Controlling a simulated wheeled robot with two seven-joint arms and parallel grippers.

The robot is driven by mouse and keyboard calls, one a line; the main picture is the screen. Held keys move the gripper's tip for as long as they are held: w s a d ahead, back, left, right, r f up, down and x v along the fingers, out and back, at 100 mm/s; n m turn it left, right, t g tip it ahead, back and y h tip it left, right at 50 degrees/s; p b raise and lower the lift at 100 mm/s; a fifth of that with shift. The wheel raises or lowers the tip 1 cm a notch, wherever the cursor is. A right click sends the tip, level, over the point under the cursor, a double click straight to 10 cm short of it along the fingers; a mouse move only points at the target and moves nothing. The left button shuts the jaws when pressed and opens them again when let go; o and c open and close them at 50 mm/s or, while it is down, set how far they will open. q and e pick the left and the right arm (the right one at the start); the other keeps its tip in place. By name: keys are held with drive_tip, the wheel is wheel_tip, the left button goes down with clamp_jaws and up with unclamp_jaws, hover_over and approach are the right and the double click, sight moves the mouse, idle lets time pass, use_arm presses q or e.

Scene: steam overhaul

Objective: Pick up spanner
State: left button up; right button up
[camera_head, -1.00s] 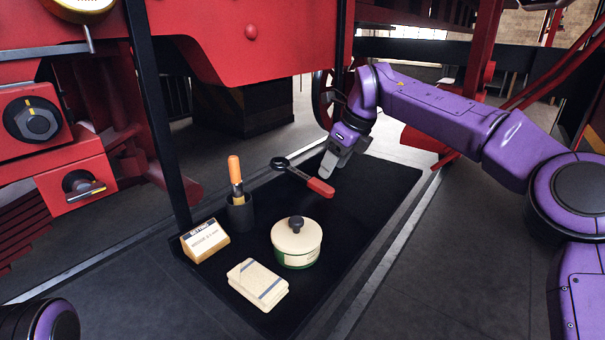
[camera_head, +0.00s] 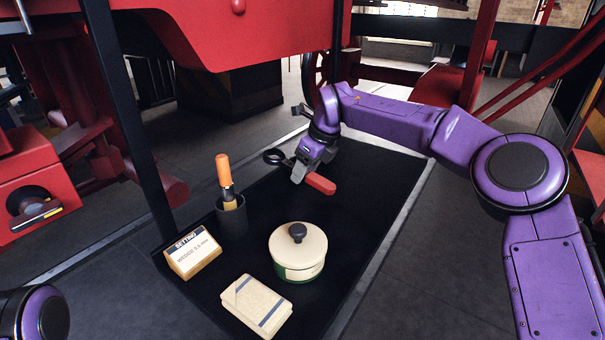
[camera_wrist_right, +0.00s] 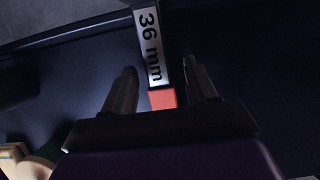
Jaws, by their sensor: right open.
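The spanner lies on the black mat (camera_head: 385,180), with its red handle (camera_head: 320,184) and dark ring end (camera_head: 274,156) showing in the head view. My right gripper (camera_head: 301,176) is over its middle and hides part of the shaft. In the right wrist view the spanner's shaft (camera_wrist_right: 150,50) carries a "36 mm" label, and a bit of the red handle (camera_wrist_right: 162,98) shows. The open jaws (camera_wrist_right: 160,88) stand on both sides of it, with a gap on each side. My left gripper is out of view; only a purple part of my left arm shows at the lower left.
A dark post (camera_head: 130,125) rises at the left. The mat's right side is clear.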

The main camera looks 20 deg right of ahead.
drive_tip(key=shift+a+f, duration=0.15)
drive_tip(key=shift+f, duration=0.15)
drive_tip(key=shift+r, duration=0.1)
clamp_jaws()
drive_tip(key=shift+r, duration=0.1)
